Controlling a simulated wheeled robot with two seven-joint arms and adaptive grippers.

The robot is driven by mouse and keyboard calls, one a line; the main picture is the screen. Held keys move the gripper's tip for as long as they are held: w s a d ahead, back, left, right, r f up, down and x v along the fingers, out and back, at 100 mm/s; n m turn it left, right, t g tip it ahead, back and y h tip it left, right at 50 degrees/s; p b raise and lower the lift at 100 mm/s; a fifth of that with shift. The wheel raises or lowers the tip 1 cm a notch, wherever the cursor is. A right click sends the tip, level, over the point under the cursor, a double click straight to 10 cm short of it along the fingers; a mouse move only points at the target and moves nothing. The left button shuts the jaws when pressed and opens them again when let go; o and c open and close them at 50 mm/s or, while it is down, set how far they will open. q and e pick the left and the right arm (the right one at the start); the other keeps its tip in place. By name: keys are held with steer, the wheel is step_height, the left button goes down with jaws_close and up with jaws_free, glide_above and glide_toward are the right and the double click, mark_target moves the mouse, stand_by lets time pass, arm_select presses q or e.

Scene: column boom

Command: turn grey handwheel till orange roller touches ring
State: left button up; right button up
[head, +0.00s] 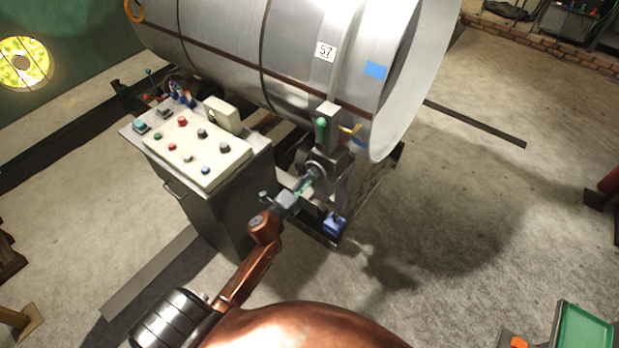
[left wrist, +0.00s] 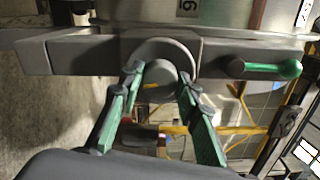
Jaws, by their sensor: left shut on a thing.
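The grey handwheel (head: 319,166) is below the front end of the large steel drum, right of the control cabinet. In the left wrist view its round grey part (left wrist: 176,50) sits in front of a grey bar. A green handle (left wrist: 262,67) sticks out to the right there; a green knob (head: 320,128) shows above the wheel in the head view. My left gripper (head: 306,182) reaches the wheel from below. Its green fingers (left wrist: 163,78) are shut on the round grey part, one on each side. I cannot clearly make out the orange roller or its contact with a ring. My right gripper is not in view.
The steel drum (head: 225,45) fills the upper middle. A control cabinet (head: 215,190) with several buttons stands close left of my left arm. A small blue part (head: 334,224) is low beside the wheel's stand. The floor at right is mostly clear.

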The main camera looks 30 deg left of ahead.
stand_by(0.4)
arm_select(q)
steer(key=o, duration=1.2)
steer(key=shift+c, duration=0.2)
steer(key=s, duration=1.2)
steer(key=shift+a, duration=0.45)
steer(key=shift+f, duration=0.1)
